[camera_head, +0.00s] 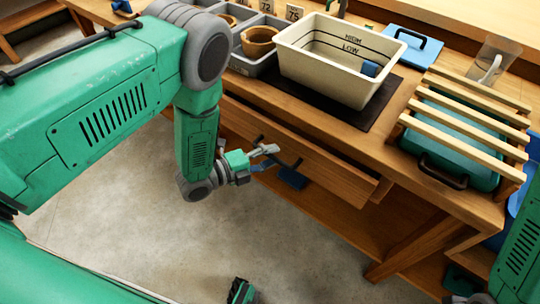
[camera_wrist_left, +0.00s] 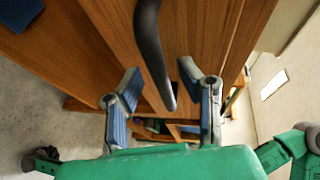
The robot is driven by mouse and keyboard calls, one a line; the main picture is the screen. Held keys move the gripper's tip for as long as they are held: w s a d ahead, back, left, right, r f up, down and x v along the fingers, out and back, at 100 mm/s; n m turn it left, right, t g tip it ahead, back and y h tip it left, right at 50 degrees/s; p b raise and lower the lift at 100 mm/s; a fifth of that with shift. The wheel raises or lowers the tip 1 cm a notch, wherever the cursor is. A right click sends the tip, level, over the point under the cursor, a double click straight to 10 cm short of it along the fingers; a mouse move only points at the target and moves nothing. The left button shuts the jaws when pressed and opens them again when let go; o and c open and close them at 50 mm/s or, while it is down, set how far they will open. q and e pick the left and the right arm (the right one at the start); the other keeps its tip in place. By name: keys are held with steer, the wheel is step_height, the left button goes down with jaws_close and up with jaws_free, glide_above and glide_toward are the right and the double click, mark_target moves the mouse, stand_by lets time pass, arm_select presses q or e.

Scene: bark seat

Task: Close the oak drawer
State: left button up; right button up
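The oak drawer (camera_head: 325,168) sits under the workbench top and stands partly pulled out, with its right side edge showing past the bench front. Its dark bar handle (camera_head: 292,166) is on the front and also shows in the left wrist view (camera_wrist_left: 150,45). My left gripper (camera_head: 272,157) is at the drawer front by the handle. In the left wrist view its two fingers (camera_wrist_left: 160,88) are spread apart, with the handle's end between them. I cannot tell whether either finger touches it. My right arm (camera_head: 518,255) shows at the right edge, its gripper out of view.
A lower shelf (camera_head: 320,212) runs beneath the drawer. The floor in front is mostly clear.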

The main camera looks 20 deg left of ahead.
mark_target(280, 147)
arm_select(q)
steer(key=shift+d, duration=0.25)
jaws_close()
steer(key=shift+a, duration=0.1)
steer(key=w, duration=0.1)
steer(key=w+d+b, duration=0.1)
steer(key=w, duration=0.1)
steer(key=shift+w, duration=0.25)
jaws_free()
